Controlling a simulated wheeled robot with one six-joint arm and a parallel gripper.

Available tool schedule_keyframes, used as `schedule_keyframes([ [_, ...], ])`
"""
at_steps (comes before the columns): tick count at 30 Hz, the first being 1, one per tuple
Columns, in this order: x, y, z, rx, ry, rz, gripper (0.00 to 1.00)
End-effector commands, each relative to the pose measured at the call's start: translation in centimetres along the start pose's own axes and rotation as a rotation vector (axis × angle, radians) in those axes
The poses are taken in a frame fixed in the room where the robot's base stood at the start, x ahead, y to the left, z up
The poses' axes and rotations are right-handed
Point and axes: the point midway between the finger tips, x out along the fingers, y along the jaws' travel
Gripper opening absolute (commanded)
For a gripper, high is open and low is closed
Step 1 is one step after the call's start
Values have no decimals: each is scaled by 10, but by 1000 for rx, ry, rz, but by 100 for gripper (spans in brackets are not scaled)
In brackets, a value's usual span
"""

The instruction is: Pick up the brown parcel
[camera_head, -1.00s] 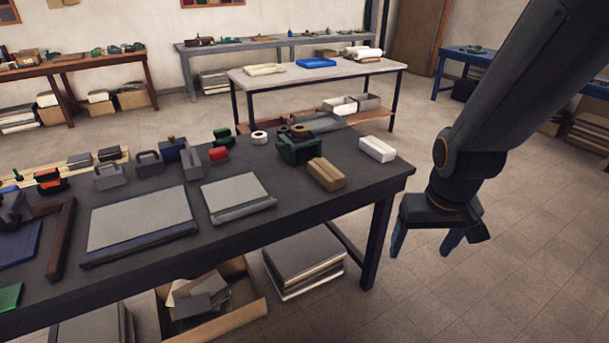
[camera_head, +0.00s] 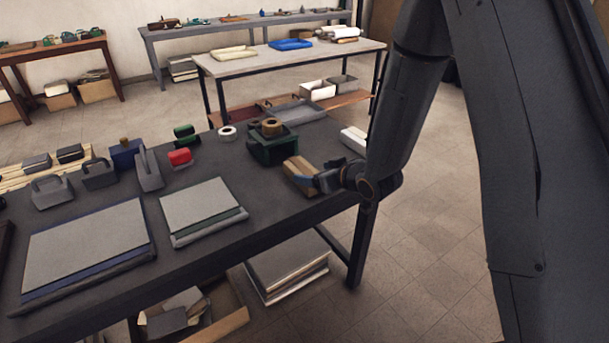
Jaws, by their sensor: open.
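The brown parcel (camera_head: 297,167) lies on the dark workbench near its right end, in front of the green bin. It is a small tan block, and its right and near parts are hidden behind my gripper. My gripper (camera_head: 318,181) is at the parcel's near right side, with a blue finger close against it. The gripper is open. I cannot tell whether the finger touches the parcel, and the other finger is mostly hidden.
The dark workbench (camera_head: 110,283) carries a green bin (camera_head: 273,148) with tape rolls behind the parcel. A white block (camera_head: 354,139) sits right of it, partly behind my arm. A grey flat panel (camera_head: 200,207) lies to the left. Bare bench top lies between panel and parcel.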

Motion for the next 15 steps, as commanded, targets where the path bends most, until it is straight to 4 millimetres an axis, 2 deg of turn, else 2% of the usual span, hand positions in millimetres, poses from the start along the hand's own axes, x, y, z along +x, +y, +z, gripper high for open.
schedule_keyframes([
  [15,56,-4,2,0,-1,0,77],
])
